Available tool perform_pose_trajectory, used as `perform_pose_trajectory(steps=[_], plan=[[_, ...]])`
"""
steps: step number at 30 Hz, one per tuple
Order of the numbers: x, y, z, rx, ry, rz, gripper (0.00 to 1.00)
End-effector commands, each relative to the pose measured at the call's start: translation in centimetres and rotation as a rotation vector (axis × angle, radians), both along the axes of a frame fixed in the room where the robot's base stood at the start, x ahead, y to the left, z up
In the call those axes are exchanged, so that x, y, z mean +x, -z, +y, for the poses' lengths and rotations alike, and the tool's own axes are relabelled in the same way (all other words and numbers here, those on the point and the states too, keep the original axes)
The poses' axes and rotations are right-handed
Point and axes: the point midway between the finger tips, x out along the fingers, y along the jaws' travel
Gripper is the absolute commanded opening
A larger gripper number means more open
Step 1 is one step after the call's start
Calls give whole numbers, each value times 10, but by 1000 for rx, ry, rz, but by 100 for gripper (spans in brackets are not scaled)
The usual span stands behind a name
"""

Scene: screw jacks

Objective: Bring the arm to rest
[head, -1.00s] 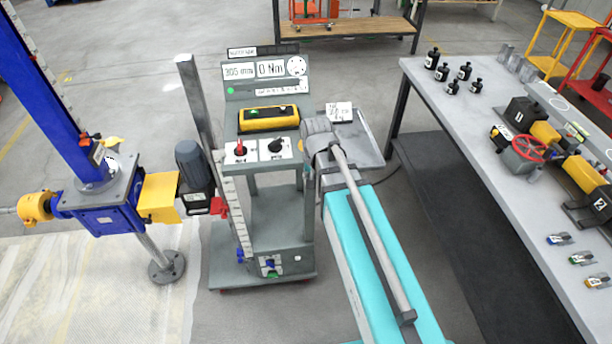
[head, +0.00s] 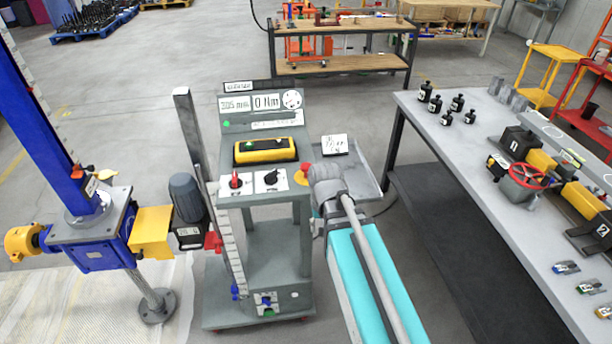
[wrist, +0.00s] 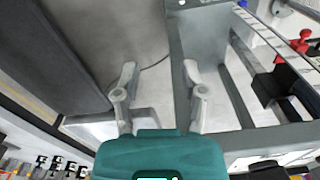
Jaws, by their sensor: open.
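My gripper (wrist: 160,95) is open and empty in the wrist view, its two grey fingers apart in front of its teal body. It hangs beside the grey frame of the control stand (wrist: 185,60). In the head view my teal and grey arm reaches up from the bottom to the right side of the control stand (head: 254,218). The fingers cannot be made out there. The stand carries a display (head: 262,103), a yellow box (head: 265,150) and two switches, a red one (head: 235,181) and a black one (head: 270,178). A red and yellow button (head: 302,174) shows close beside my wrist.
A blue screw jack (head: 90,240) with a motor (head: 187,198) stands at left. A grey workbench (head: 490,190) with small black bottles (head: 447,103) and a red handwheel (head: 528,175) is at right. A small tray (head: 350,170) adjoins the stand. Open floor lies behind.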

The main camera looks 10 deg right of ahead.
Motion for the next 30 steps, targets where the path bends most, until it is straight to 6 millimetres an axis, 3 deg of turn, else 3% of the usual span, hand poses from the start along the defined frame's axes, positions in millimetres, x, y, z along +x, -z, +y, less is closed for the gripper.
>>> perform_pose_trajectory(steps=[9,30], plan=[[-30,0,-21,-1,-141,0,54],[-30,0,-22,-1,-154,0,54]])
